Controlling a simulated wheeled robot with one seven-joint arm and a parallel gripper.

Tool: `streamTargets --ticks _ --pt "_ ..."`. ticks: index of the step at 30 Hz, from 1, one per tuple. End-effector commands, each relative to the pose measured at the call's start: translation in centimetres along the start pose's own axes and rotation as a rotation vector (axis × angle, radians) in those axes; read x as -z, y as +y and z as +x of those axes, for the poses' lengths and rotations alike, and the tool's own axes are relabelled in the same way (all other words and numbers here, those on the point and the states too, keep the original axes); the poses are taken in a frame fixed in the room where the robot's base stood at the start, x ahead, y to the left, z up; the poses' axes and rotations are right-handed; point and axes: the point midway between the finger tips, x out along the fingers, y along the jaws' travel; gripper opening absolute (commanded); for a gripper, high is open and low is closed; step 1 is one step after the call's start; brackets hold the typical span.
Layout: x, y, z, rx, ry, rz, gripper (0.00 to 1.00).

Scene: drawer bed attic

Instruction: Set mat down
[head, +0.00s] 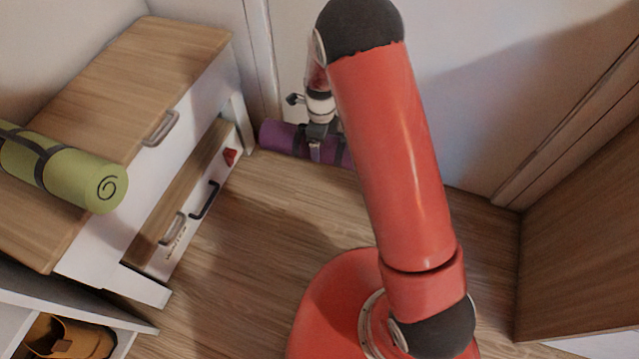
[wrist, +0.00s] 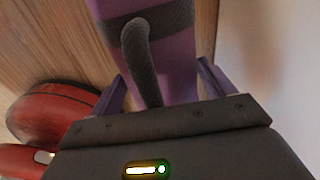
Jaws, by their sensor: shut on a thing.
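A rolled purple mat (head: 279,137) with dark straps lies level along the foot of the back wall in the head view. I cannot tell whether it touches the floor. My gripper (head: 315,150) is at the mat, pointing down, partly hidden behind my red arm, which also hides the mat's right end. In the wrist view the purple mat (wrist: 181,55) runs between the two fingers, and its grey carry strap (wrist: 143,60) loops up toward the palm. My gripper (wrist: 162,82) is shut on the mat.
A rolled green mat (head: 75,172) lies on the wooden top of the drawer unit (head: 165,50) at left. Its lower drawer (head: 150,252) stands open. A brown shoe or bag (head: 70,338) sits in a low compartment. The wooden floor (head: 265,220) between is clear. A wooden panel stands at right.

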Motion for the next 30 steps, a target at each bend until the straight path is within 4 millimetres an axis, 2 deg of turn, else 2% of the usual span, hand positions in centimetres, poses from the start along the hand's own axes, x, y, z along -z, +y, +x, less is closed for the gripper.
streamTargets --ticks 5,18,21,30 --pt "-0.4 0.2 1.8 -0.003 -0.001 0.061 0.48" --pt "-0.3 0.2 13.0 -0.004 -0.001 0.063 0.48" --pt "-0.4 0.2 14.8 -0.002 -0.002 0.061 0.48" --pt "-0.4 0.2 17.2 -0.001 -0.002 0.060 0.48"
